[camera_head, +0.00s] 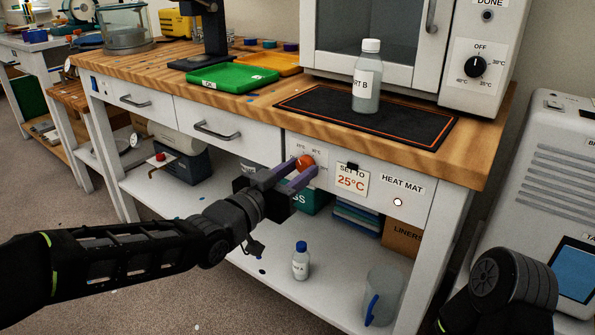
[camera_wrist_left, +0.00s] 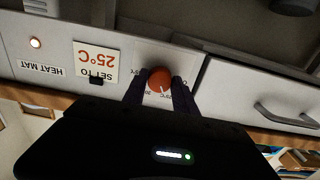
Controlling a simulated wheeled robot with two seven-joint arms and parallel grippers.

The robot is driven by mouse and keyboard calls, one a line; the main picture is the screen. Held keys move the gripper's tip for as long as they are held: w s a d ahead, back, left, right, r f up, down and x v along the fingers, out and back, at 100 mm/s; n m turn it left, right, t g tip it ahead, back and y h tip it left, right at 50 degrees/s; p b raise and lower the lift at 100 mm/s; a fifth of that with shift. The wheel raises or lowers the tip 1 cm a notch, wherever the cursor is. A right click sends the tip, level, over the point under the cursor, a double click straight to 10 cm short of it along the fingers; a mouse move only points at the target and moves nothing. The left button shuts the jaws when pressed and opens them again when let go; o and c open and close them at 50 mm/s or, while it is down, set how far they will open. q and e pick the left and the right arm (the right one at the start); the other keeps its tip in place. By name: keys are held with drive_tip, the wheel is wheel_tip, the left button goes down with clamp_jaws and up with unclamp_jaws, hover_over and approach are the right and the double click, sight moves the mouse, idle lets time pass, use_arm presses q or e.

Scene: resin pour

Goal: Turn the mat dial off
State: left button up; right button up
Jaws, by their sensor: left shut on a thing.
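The mat dial (camera_head: 305,162) is an orange-red knob on the white front panel under the bench top, with small temperature marks around it. My left gripper (camera_head: 297,174) is shut on the dial, one finger on each side. In the left wrist view, upside down, the dial (camera_wrist_left: 159,80) sits between the two fingertips (camera_wrist_left: 160,88), with a pale pointer line on its face. Some of the marks are hidden by the fingers. A round lamp (camera_head: 398,202) beside the HEAT MAT label glows pale; it also shows in the left wrist view (camera_wrist_left: 36,43). My right gripper is not in view.
The black heat mat (camera_head: 300,102) lies on the bench above, with a PART B bottle (camera_head: 368,85) standing on it. A SET TO 25°C card (camera_head: 351,180) hangs right of the dial. An oven with its own dial (camera_head: 475,67) stands behind. Drawers with handles are to the left.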

use_arm(q)
clamp_jaws()
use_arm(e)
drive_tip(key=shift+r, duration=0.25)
use_arm(q)
drive_tip(key=shift+r+n+p, duration=0.15)
drive_tip(key=shift+n+p, duration=0.7)
drive_tip(key=shift+n, duration=0.05)
drive_tip(key=n+p, duration=0.3)
drive_tip(key=n, duration=0.1)
drive_tip(key=n+p, duration=0.2)
drive_tip(key=n, duration=0.1)
drive_tip(key=shift+n+p, duration=0.3)
drive_tip(key=shift+n, duration=0.1)
drive_tip(key=shift+n+p, duration=0.75)
drive_tip(key=shift+n, duration=0.55)
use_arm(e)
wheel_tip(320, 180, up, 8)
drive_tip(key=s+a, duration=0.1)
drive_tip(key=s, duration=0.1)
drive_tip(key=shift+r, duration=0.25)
